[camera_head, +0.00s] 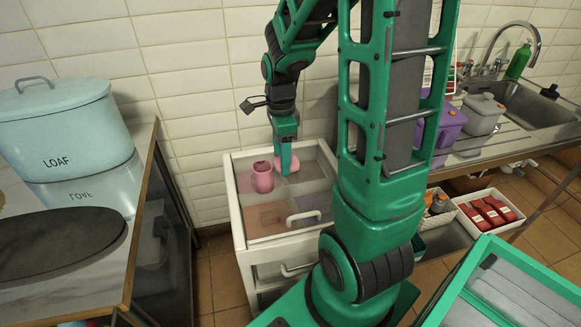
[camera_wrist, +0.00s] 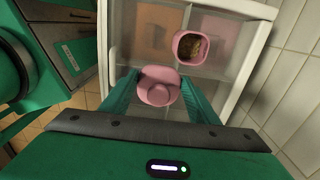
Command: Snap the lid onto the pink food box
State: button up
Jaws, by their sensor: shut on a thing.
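The pink food box (camera_head: 262,177) stands upright on the glass top of a small white cabinet. In the wrist view the pink food box (camera_wrist: 190,47) is uncovered, with brownish food inside. My gripper (camera_head: 288,160) is just right of the box and a little above it. It is shut on the pink lid (camera_head: 290,164), a rounded disc with a raised round knob. In the wrist view the lid (camera_wrist: 158,86) lies between the fingers of my gripper (camera_wrist: 158,92), apart from the box opening.
The white cabinet (camera_head: 240,215) has a raised rim and a handle. A blue LOAF bin (camera_head: 70,125) stands on the left counter. A purple container (camera_head: 450,122) and a grey one (camera_head: 483,113) stand by the sink. White crates (camera_head: 497,228) are below. The tiled wall is close behind.

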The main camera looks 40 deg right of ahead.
jog(key=w+a+r, duration=0.3)
jog(key=w+a, duration=0.1)
jog(key=w, duration=0.4)
notch_tip(320, 180, down, 6)
jog(key=shift+s+d, duration=0.15)
jog(key=shift+d, duration=0.15)
dwell(0.5)
jog(key=shift+s+r, duration=0.1)
jog(key=shift+s, duration=0.1)
dwell(0.3)
jog(key=shift+f, duration=0.25)
dwell(1.5)
jog(key=o, duration=1.6)
jog(key=shift+c, duration=0.2)
jog(key=shift+s+r, duration=0.1)
